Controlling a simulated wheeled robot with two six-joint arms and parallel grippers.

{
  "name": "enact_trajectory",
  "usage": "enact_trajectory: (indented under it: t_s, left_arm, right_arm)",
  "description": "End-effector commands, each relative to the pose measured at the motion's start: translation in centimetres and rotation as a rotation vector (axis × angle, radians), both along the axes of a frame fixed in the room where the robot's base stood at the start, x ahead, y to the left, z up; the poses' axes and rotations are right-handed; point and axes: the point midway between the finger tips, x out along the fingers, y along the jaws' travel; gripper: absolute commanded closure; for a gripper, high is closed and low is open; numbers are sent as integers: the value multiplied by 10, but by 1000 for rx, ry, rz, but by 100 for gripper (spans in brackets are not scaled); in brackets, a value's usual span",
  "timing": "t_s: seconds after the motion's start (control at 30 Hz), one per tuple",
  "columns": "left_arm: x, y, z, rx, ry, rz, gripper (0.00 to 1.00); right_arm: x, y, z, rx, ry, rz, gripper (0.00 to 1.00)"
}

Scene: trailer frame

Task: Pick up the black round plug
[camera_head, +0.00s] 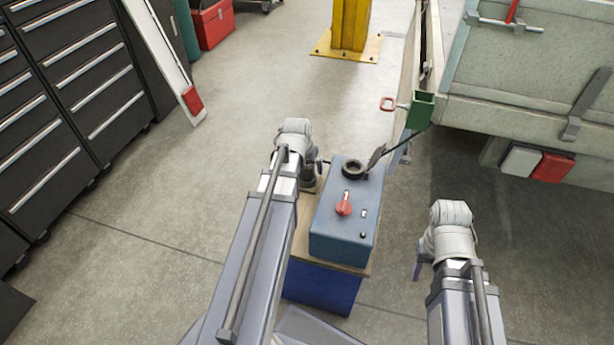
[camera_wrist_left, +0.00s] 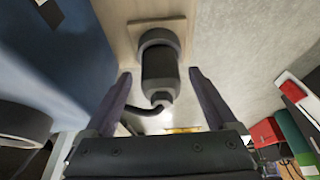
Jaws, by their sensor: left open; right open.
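The black round plug (camera_wrist_left: 158,68) stands on a small wooden strip beside the blue-grey box, with a dark cable at its narrow end. In the head view it is a dark shape (camera_head: 309,183), partly hidden by my left arm. My left gripper (camera_wrist_left: 159,76) is open, with one finger on each side of the plug and gaps visible on both sides. In the head view, my left gripper (camera_head: 318,163) is mostly hidden behind its wrist. My right gripper (camera_head: 418,264) is open and empty, right of the box, its fingers partly hidden.
The blue-grey box (camera_head: 337,228) has a red switch (camera_head: 344,204) and a black ring socket (camera_head: 354,169) on top; it rests on a wooden-topped blue stand (camera_head: 322,287). A trailer (camera_head: 530,115) with a green bracket (camera_head: 420,110) stands at right. Drawer cabinets (camera_head: 70,100) line the left.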

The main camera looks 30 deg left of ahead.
Motion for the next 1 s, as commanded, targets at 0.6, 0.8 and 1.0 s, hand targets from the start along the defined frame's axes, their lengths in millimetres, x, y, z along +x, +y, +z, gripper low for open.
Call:
enact_trajectory:
  t_s: [0.6, 0.8, 1.0]
  left_arm:
    - [7, 2, -18, 1, 0, 0, 31]
    - [7, 2, -18, 1, 0, 0, 54]
    - [7, 2, -18, 1, 0, 0, 66]
  right_arm:
    - [0, 0, -18, 0, -1, -5, 50]
    - [0, 0, -18, 0, -1, -5, 50]
    - [0, 0, -18, 0, -1, -5, 50]
